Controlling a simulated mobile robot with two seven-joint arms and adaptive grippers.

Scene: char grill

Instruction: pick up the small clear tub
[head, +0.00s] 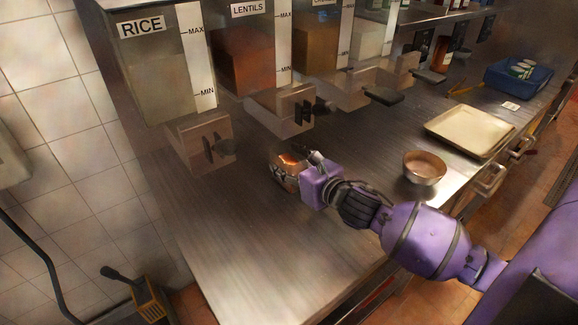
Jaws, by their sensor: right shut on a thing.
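A small clear tub (283,180) with something orange-brown showing at its top is on the steel counter, left of the bowl. My right gripper (292,168), at the end of the purple arm, is shut on it, with a finger over its near rim. The gripper hides part of the tub. I cannot tell whether the tub's base touches the counter. My left gripper is not in view.
Dispensers for rice (165,75) and lentils (245,55), with others beyond, line the back; their spouts overhang the counter (260,250). A metal bowl (425,168), a tray (468,131) and a blue bin (518,78) stand right. The counter's near-left part is clear.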

